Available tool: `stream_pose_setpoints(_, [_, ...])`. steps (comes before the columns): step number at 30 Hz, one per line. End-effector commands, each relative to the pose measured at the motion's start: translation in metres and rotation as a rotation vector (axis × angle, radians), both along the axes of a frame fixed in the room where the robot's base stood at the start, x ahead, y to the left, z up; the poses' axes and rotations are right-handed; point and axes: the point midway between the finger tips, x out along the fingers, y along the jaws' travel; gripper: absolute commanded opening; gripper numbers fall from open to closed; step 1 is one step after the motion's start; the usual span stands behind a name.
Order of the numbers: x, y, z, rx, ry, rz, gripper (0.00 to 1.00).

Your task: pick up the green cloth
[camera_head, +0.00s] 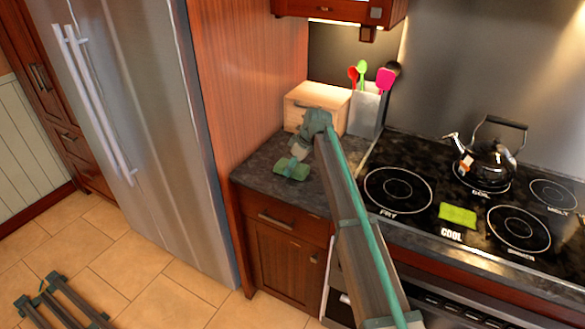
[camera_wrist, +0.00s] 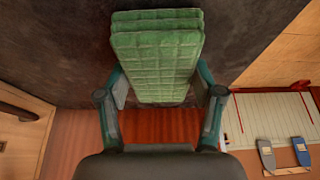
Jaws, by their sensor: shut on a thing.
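The green cloth (camera_head: 294,170) is a folded, quilted pad at the left part of the dark counter, below the wooden box. In the wrist view the green cloth (camera_wrist: 156,60) stretches away from me between the two fingers. My gripper (camera_head: 291,163) points down at the cloth and is shut on it. In the wrist view my gripper (camera_wrist: 160,88) has a finger against each side of the cloth's near end. I cannot tell whether the cloth is clear of the counter. A brighter yellow-green cloth (camera_head: 458,215) lies flat on the stove top, apart from my gripper.
A wooden box (camera_head: 316,100) and a utensil holder (camera_head: 366,110) stand at the counter's back. The stove (camera_head: 400,190) with a kettle (camera_head: 486,160) is to the right. The fridge (camera_head: 140,110) and a tall wood panel (camera_head: 240,90) bound the left. The counter's front edge is close.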

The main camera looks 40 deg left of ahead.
Motion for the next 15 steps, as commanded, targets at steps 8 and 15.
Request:
stream_pose_setpoints(8, [0.0, -0.001, 0.029, 0.001, -0.002, -0.001, 0.37])
stream_pose_setpoints(15, [-0.02, -0.039, 0.072, 0.003, -0.003, 0.0, 0.37])
